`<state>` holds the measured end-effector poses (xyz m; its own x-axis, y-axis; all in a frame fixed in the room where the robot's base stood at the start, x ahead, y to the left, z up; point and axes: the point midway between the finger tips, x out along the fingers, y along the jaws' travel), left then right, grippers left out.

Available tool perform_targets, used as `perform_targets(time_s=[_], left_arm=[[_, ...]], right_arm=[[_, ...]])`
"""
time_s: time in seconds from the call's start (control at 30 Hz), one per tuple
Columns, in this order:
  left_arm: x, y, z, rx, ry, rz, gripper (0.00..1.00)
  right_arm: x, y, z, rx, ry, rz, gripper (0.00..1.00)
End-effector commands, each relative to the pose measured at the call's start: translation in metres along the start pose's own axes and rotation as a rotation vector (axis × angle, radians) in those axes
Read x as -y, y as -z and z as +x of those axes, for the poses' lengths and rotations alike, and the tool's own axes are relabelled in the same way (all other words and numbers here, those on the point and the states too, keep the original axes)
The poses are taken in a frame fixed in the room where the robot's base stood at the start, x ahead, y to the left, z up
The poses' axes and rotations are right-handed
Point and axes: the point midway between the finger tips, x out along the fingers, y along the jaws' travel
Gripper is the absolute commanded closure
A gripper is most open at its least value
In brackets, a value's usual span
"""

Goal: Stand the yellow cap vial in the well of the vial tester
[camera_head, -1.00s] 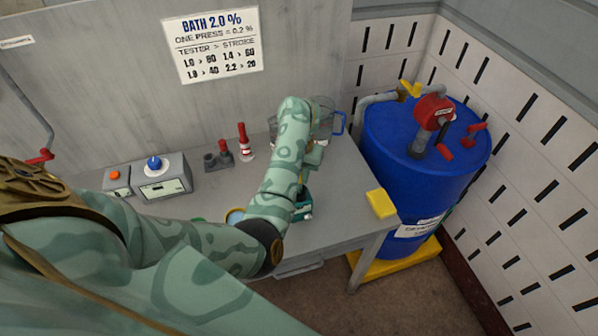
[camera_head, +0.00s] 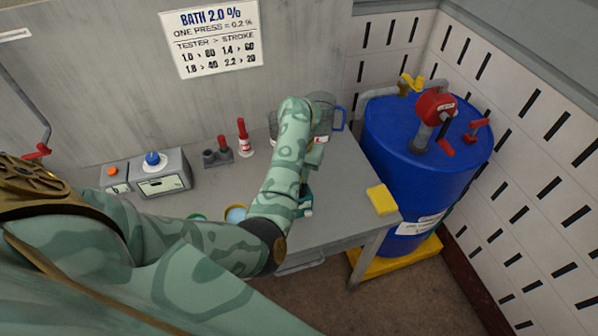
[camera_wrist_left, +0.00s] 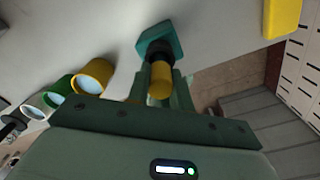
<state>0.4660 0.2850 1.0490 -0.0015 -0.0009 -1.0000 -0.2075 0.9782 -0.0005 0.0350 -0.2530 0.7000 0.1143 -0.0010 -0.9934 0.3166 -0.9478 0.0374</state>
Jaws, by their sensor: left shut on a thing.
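My left gripper (camera_wrist_left: 161,88) is shut on the yellow cap vial (camera_wrist_left: 160,80), whose yellow cap shows between the fingers in the left wrist view. The vial's lower part is hidden. A dark round part and a teal block (camera_wrist_left: 172,37) lie just beyond the cap; I cannot tell whether the vial touches them. In the head view my arm hides the vial, and a bit of teal (camera_head: 305,203) shows beside it. A grey box with a blue knob and a display (camera_head: 163,184), possibly the vial tester, stands at the left of the table. No well is clearly visible. My right gripper is out of view.
Yellow (camera_wrist_left: 94,76) and green (camera_wrist_left: 60,89) rimmed cups stand near the gripper. A grey holder with a red-topped piece (camera_head: 222,153) and a red-and-white bottle (camera_head: 244,140) stand at the back. A yellow block (camera_head: 382,200) lies at the right edge, by a blue drum (camera_head: 400,190).

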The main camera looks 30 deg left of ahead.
Motion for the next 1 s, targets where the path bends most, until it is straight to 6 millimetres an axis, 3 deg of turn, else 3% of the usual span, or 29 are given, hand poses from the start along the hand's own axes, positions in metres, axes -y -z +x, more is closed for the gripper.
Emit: perform_targets(time_s=[0.53, 0.57, 0.63, 1.0], left_arm=[[-0.0003, 0.0, 0.0035, 0.0, -0.001, 0.0, 1.0], [-0.0004, 0.0, 0.0035, 0.0, -0.001, 0.0, 0.75], [-0.0003, 0.0, 0.0035, 0.0, -0.001, 0.0, 0.56], [-0.0002, -0.0001, -0.0019, 0.0, 0.0, 0.0, 0.53]], right_arm=[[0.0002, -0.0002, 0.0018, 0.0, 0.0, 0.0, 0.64], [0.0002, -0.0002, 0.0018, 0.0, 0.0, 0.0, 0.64], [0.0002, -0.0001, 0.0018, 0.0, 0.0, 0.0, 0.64], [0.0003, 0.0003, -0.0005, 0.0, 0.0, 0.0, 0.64]])
